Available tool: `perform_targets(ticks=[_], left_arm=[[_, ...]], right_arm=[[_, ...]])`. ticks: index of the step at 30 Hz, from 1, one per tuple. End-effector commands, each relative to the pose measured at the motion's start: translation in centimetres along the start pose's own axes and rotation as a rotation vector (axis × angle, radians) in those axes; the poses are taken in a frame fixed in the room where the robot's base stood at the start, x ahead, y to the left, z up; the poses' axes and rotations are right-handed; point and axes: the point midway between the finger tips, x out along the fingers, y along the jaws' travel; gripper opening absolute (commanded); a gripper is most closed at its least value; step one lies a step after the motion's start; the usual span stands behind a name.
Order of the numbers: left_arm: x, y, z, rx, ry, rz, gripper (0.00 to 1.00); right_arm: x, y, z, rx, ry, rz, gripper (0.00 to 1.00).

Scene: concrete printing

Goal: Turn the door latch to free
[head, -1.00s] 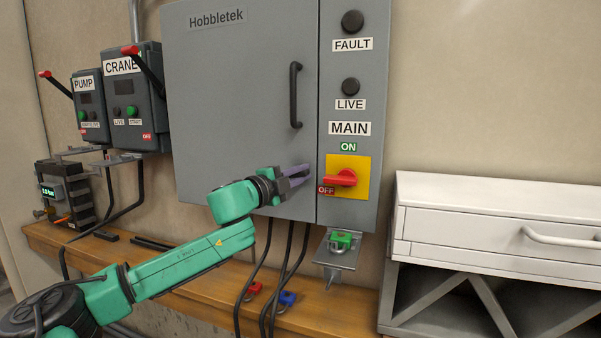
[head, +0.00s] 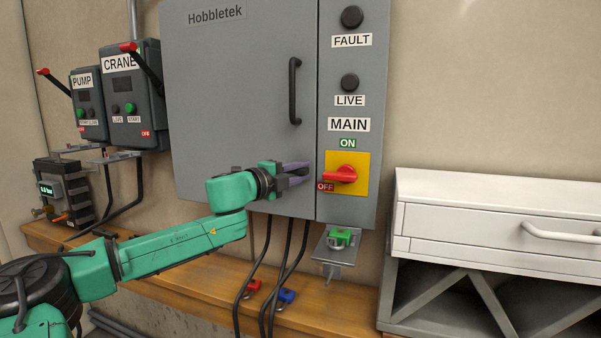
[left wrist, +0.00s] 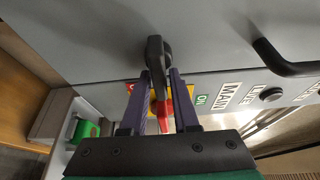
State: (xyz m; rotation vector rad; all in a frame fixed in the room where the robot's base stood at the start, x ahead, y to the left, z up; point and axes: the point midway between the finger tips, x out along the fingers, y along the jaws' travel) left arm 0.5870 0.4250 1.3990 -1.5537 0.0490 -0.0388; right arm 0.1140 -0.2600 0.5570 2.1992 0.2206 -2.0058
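The door latch (left wrist: 155,55) is a dark lever on the grey cabinet door (head: 235,110), near the door's edge. In the left wrist view its lower part lies between the fingertips of my left gripper (left wrist: 160,82). The fingers stand apart, one on each side of the latch; whether either touches it I cannot tell. In the head view my left gripper (head: 308,172) is at the door's lower right, and the latch is hidden behind it. My right gripper is out of view.
The red MAIN switch handle (head: 340,174) is just right of my fingertips, pointing to OFF. The black door handle (head: 295,91) is above. A green padlock (head: 341,237) sits on a bracket below. A white drawer unit (head: 490,200) stands at right.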

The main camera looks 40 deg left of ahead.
Motion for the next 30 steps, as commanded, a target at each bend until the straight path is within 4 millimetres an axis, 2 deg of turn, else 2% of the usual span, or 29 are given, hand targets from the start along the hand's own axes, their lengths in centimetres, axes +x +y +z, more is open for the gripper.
perform_targets(ticks=[11,17,25,30], left_arm=[[0.0,0.0,-0.1,-0.002,0.001,-0.002,0.47],[-0.7,-0.1,-0.5,0.006,0.01,-0.004,0.47],[-3.2,0.2,0.1,-0.001,-0.002,-0.006,0.47],[-6.7,0.6,0.1,0.005,-0.004,-0.004,0.47]], right_arm=[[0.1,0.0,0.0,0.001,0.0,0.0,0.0],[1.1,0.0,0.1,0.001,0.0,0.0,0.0],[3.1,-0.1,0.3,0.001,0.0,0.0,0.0],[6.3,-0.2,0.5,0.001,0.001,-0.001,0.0]])
